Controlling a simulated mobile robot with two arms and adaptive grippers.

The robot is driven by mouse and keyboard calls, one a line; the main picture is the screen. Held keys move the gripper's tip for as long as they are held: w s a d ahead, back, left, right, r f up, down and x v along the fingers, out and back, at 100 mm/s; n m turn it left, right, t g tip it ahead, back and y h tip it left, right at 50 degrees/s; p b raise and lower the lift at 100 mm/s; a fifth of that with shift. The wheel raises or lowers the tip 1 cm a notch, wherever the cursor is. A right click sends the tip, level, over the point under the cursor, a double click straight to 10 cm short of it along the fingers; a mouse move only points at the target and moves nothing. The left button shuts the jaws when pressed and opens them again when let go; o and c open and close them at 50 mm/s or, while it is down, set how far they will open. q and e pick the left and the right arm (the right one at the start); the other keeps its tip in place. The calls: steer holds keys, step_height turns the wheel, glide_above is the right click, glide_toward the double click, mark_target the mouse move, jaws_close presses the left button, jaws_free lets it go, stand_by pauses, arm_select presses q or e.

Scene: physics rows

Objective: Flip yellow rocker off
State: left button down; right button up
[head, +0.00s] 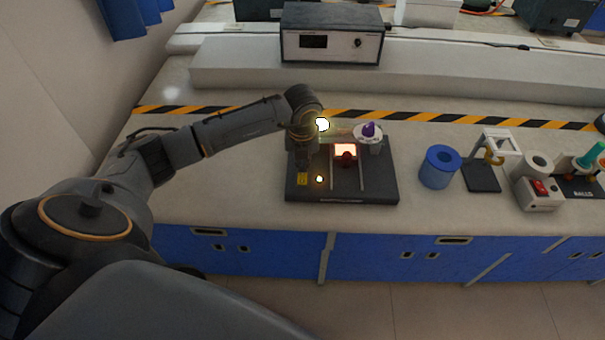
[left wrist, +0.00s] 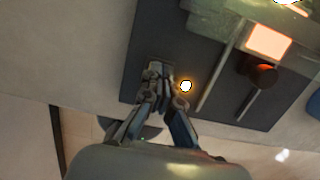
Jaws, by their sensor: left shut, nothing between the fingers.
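The yellow rocker (head: 302,179) sits at the left front of a dark panel board (head: 345,195) on the bench. A small lamp (head: 320,179) just right of it glows; it also shows in the left wrist view (left wrist: 185,86). My left gripper (head: 304,166) points down right at the rocker, shut and empty. In the left wrist view its fingertips (left wrist: 159,72) are together over the board's left part and hide the rocker. I cannot tell whether they touch it or which way it is tilted. My right gripper is not in view.
The board also bears a red-knobbed slider (head: 348,160), a lit orange window (head: 345,149), a bright white lamp (head: 321,124) and a purple knob (head: 369,130). A blue cylinder (head: 439,167) stands to the right. Bare bench lies left of the board.

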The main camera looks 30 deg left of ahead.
arm_select(q)
steer(key=shift+f+b, duration=0.35)
steer(key=shift+f, duration=0.1)
steer(key=shift+r+p, duration=2.3)
steer(key=shift+r, duration=1.25)
